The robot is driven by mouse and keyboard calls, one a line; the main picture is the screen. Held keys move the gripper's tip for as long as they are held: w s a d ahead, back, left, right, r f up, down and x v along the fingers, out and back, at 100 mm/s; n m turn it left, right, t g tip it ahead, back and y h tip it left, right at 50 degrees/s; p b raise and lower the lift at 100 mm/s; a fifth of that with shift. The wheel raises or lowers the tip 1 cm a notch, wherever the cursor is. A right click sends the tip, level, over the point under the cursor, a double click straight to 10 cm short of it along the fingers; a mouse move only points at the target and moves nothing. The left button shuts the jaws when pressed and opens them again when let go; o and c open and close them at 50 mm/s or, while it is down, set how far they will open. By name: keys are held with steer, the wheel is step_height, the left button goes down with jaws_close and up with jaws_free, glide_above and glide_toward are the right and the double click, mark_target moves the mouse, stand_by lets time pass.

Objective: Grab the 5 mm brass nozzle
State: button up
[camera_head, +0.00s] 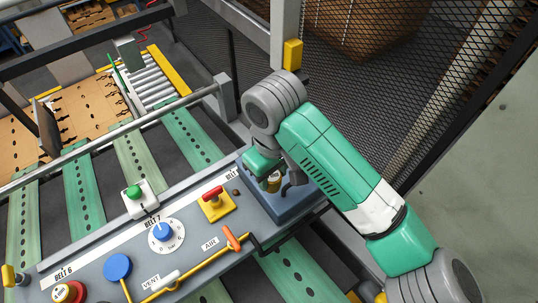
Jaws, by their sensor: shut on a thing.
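My gripper (276,184) points down over a blue-grey tray (292,210) at the right end of the control panel. It is shut on a small brass-coloured piece, which I take to be the brass nozzle (273,182). The piece shows only in part between the dark fingers, and its size cannot be read. I cannot tell whether it touches the tray. The wrist and the green arm hide much of the tray's inside.
The grey control panel (110,262) carries a red-handled switch on a yellow plate (214,205), a blue dial (163,232), a green button (134,192) and an orange-handled air lever (233,238). Green perforated belts (190,135) run behind. A black mesh fence (385,110) stands at right.

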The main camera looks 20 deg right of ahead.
steer(key=s+a, duration=0.2)
steer(key=s, duration=0.6)
steer(key=shift+r, duration=0.4)
